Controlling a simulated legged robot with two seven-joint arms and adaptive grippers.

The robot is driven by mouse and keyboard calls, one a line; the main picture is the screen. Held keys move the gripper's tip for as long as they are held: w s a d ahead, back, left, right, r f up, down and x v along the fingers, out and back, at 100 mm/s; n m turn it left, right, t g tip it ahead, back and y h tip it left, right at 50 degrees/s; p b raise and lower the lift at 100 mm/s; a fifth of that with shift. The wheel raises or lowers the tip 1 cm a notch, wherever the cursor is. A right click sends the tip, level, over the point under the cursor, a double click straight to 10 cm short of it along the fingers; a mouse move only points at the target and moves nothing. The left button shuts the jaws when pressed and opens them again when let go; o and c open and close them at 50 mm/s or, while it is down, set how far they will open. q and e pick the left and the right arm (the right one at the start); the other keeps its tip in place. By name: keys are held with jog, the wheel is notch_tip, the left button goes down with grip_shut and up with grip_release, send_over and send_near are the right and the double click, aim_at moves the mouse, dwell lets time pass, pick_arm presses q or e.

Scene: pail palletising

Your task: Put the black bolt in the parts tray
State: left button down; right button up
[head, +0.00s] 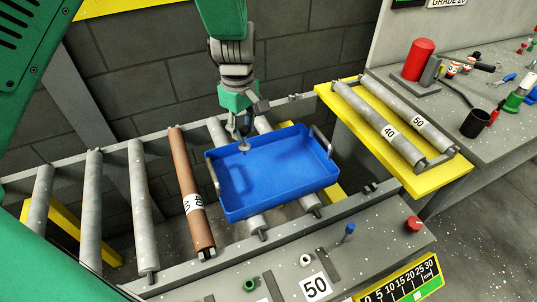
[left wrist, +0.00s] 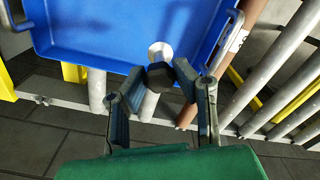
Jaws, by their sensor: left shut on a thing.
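My left gripper (head: 241,124) hangs over the left back part of the blue parts tray (head: 290,165), pointing down. In the left wrist view its fingers (left wrist: 163,80) are shut on the black bolt (left wrist: 158,74), whose dark hexagonal head shows between the fingertips. A grey round part shows just beyond the head. In the head view the bolt's lower end (head: 244,146) shows small below the fingers, seemingly above the tray floor. The tray is empty, with metal handles at both ends, and also shows in the left wrist view (left wrist: 90,35). My right gripper is out of view.
The tray rests on a conveyor of grey rollers, beside a rust-brown roller (head: 190,185). A yellow stand (head: 438,184) with more rollers is at right. A bench (head: 460,90) behind holds a red cylinder (head: 419,60) and a black cup (head: 475,123). A control panel (head: 370,240) lies in front.

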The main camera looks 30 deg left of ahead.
aim_at(244, 150)
pick_arm(q)
jog(key=f, duration=0.5)
jog(key=s+f, duration=0.1)
jog(key=f, duration=0.2)
jog(key=shift+p, duration=0.3)
jog(key=shift+a+f, duration=0.2)
jog(key=shift+f, duration=0.2)
jog(key=shift+d, duration=0.2)
jog(key=c, duration=1.3)
grip_release()
jog(key=shift+d, duration=0.2)
